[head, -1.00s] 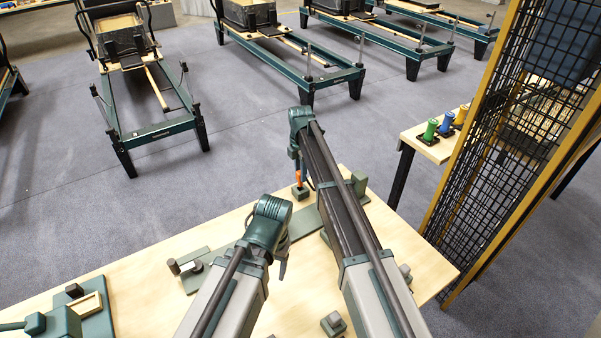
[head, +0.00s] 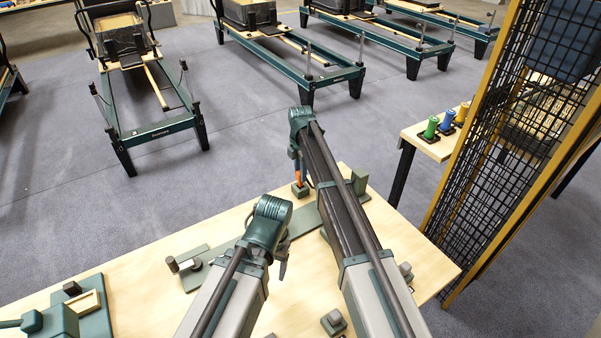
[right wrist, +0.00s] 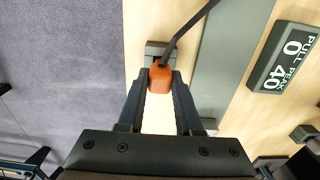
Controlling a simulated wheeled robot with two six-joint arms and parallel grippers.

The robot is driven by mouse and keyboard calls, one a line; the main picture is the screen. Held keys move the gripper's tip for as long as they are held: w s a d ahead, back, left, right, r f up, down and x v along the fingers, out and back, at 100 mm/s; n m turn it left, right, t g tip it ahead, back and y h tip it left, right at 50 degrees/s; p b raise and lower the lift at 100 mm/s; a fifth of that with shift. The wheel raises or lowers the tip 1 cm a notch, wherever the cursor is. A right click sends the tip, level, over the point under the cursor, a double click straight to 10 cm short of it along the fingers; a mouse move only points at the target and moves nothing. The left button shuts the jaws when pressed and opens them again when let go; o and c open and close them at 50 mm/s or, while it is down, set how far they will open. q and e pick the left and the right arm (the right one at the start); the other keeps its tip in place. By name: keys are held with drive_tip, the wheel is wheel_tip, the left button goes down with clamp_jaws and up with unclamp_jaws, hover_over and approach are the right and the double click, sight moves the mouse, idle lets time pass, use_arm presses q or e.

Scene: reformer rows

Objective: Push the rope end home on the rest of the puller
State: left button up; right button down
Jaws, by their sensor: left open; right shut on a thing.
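The orange rope end (right wrist: 160,78) is between the fingertips of my right gripper (right wrist: 161,85) in the right wrist view, and a dark rope runs from it to the upper right. A grey-green block, the rest (right wrist: 156,49), is right at its far side; I cannot tell how far the end is seated. In the head view the orange end (head: 297,176) shows just above the small rest (head: 300,190) on the table. My left gripper (head: 283,262) is over the table, empty, its fingers partly hidden by its wrist.
A readout (right wrist: 288,57) reads "PULL 0, PEAK 40" beside the green plate (right wrist: 228,60). The wooden table (head: 140,262) holds a grey bracket (head: 188,265) at left. A mesh fence (head: 490,170) stands on the right.

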use_arm(q)
drive_tip(key=shift+f+b, duration=1.35)
drive_tip(key=shift+f, duration=0.1)
use_arm(e)
drive_tip(key=shift+f, duration=1.5)
drive_tip(key=c, duration=0.5)
unclamp_jaws()
use_arm(q)
drive_tip(key=shift+r, duration=0.1)
use_arm(e)
drive_tip(key=shift+r, duration=0.15)
use_arm(q)
wheel_tip(320, 180, up, 14)
drive_tip(key=p, duration=1.4)
use_arm(e)
wheel_tip(320, 180, up, 14)
use_arm(q)
drive_tip(key=shift+f, duration=0.2)
use_arm(e)
drive_tip(key=shift+f, duration=0.2)
